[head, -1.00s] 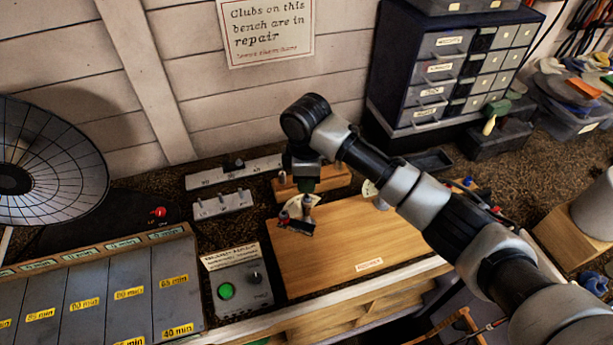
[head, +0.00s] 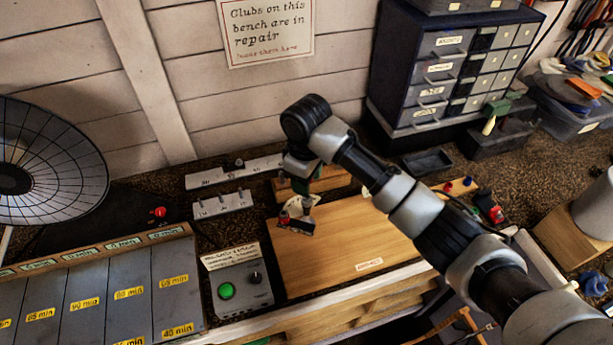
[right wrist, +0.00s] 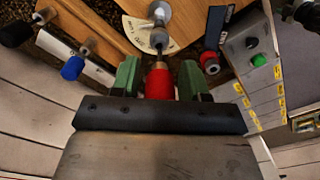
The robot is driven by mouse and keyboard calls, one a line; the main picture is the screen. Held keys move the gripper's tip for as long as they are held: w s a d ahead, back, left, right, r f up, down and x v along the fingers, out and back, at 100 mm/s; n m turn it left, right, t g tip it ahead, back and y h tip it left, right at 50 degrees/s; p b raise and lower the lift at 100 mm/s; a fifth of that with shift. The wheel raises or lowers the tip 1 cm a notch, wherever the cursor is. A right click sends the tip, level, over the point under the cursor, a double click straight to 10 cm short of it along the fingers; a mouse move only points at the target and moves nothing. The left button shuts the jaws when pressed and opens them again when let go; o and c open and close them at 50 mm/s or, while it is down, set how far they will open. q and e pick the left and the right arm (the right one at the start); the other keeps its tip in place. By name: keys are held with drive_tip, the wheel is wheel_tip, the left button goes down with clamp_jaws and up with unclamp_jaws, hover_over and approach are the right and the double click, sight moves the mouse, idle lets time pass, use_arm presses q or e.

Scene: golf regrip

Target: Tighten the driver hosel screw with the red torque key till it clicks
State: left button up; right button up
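The red torque key (right wrist: 159,84) sits between the green fingers of my right gripper (right wrist: 160,80) in the right wrist view. The fingers press close on both its sides. Its thin tip points at a grey rounded part (right wrist: 158,40) with a metal cylinder beyond, seemingly the driver hosel; I cannot tell whether the tip is seated. In the head view my right gripper (head: 302,178) is tilted over the back left of the wooden board; the key is mostly hidden there. A dark block (head: 299,228) with a red knob (head: 284,217) stands just beside it. My left gripper is not in view.
The wooden board (head: 350,235) is bare at its middle and right. A grey control box (head: 240,285) with a green button stands left of it. A cream dial (right wrist: 137,32) lies by the hosel. A drawer cabinet (head: 440,80) stands behind.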

drive_tip(key=n, duration=0.3)
drive_tip(key=shift+r+n, duration=0.1)
drive_tip(key=shift+n, duration=0.3)
drive_tip(key=n, duration=0.8)
drive_tip(key=shift+n, duration=0.4)
drive_tip(key=n, duration=0.4)
drive_tip(key=shift+n, duration=0.3)
drive_tip(key=shift+c, duration=0.2)
